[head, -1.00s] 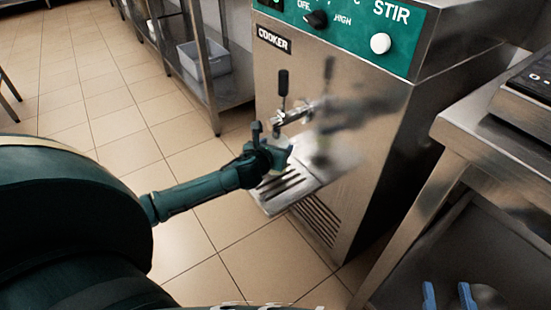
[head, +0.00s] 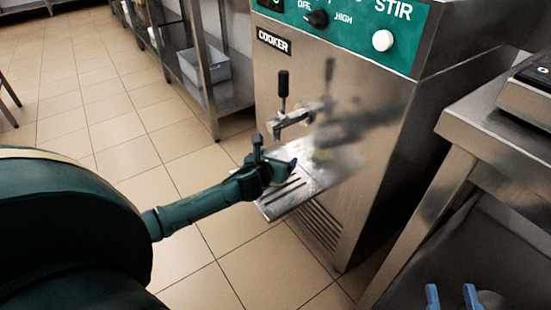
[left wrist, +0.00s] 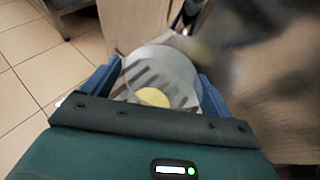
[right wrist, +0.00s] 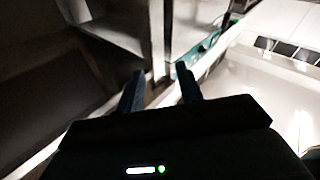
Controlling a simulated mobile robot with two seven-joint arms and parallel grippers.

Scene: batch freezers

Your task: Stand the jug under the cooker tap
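The cooker tap (head: 290,120), with a black upright lever, juts from the steel front of the cooker (head: 350,110). The slotted drip tray (head: 307,192) is below it. My left gripper (head: 285,168) is low over the tray, just below the tap. In the left wrist view a clear jug (left wrist: 165,72) sits between my blue left fingers, which lie against its sides; tray slots show through it, and something yellow shows low in it. In the head view my gripper mostly hides the jug, so whether it touches the tray is unclear. My right gripper (right wrist: 160,88) is open and empty.
A steel table (head: 480,125) with a scale (head: 530,95) stands at the right. A shelf with a grey bin (head: 204,65) is at the back left. Tiled floor (head: 100,90) is clear at the left. My right fingers show at the head view's lower right.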

